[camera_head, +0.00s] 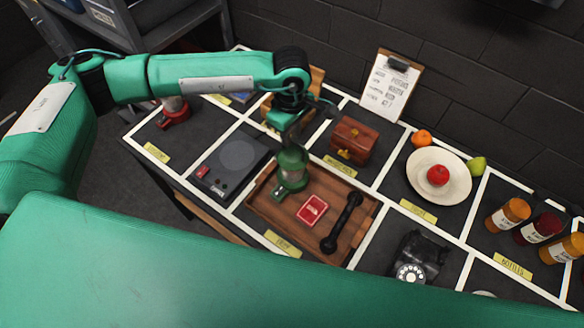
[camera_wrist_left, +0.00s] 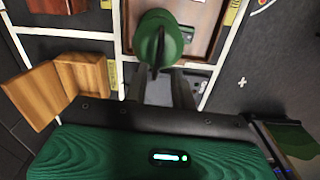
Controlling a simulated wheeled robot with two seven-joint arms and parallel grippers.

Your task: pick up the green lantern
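The green lantern (camera_head: 292,168) stands upright at the left end of a brown wooden tray (camera_head: 262,207). My left gripper (camera_head: 287,138) is directly above the lantern, pointing down and hiding part of its top. In the left wrist view the lantern (camera_wrist_left: 168,38) is seen from above, just ahead of the fingertips. The two fingers of my left gripper (camera_wrist_left: 160,78) stand apart, with the lantern's dark handle near the gap between them. I cannot tell whether they touch it. My right gripper is not in view.
A red card box (camera_head: 312,210) and a black handset (camera_head: 342,222) share the tray. Around it are a black device (camera_head: 232,165), a brown chest (camera_head: 353,140), a black telephone (camera_head: 418,258), a plate (camera_head: 425,160) with a red fruit, and several bottles (camera_head: 508,214).

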